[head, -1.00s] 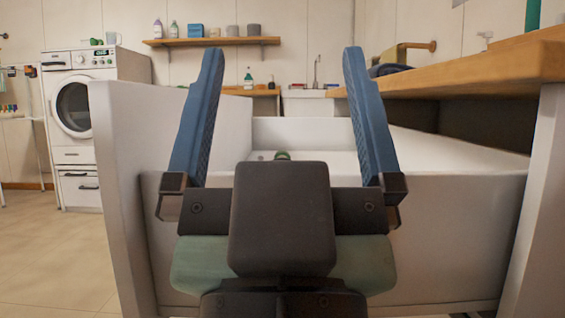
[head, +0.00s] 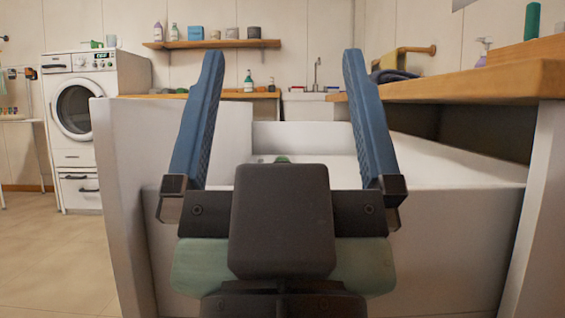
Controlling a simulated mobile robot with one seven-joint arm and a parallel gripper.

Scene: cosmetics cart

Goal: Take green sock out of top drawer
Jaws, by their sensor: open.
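My gripper (head: 282,120) is open, with its two blue fingers spread wide and nothing between them. It is in front of and over the near edge of an open white drawer (head: 450,205). Inside the drawer, a small bit of green (head: 283,159) shows just above my gripper's dark body. It may be the green sock, but most of it is hidden behind my gripper. I cannot see any contact between the fingers and it.
A white side panel (head: 112,190) stands left of my gripper. A washing machine (head: 95,125) and a wall shelf (head: 213,43) are farther back. Open floor (head: 50,260) lies at the left.

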